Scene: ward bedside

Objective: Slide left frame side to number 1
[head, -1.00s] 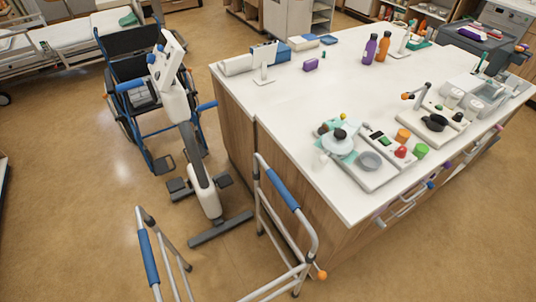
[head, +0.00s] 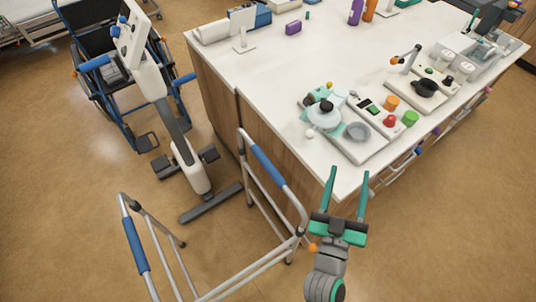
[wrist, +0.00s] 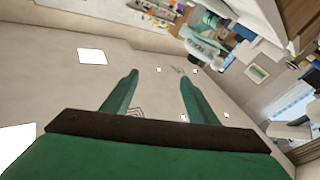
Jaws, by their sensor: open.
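A grey metal walking frame stands on the floor in the lower part of the head view. Its left side (head: 134,247) has a blue grip and is partly cut off by the bottom edge. Its right side (head: 269,167) has another blue grip and stands beside the counter. An orange knob (head: 312,247) sits near the right side's front corner. No number 1 can be made out. My gripper (head: 348,172) is open and empty, right of the frame and over the counter's near corner. In the wrist view its green fingers (wrist: 157,78) are apart with nothing between them.
A white-topped counter (head: 280,75) carries a device tray (head: 362,150), several knobs and bottles. An exercise machine (head: 172,120) stands behind the frame, with a wheelchair (head: 95,65) beyond it. The floor (head: 60,220) at the left is clear.

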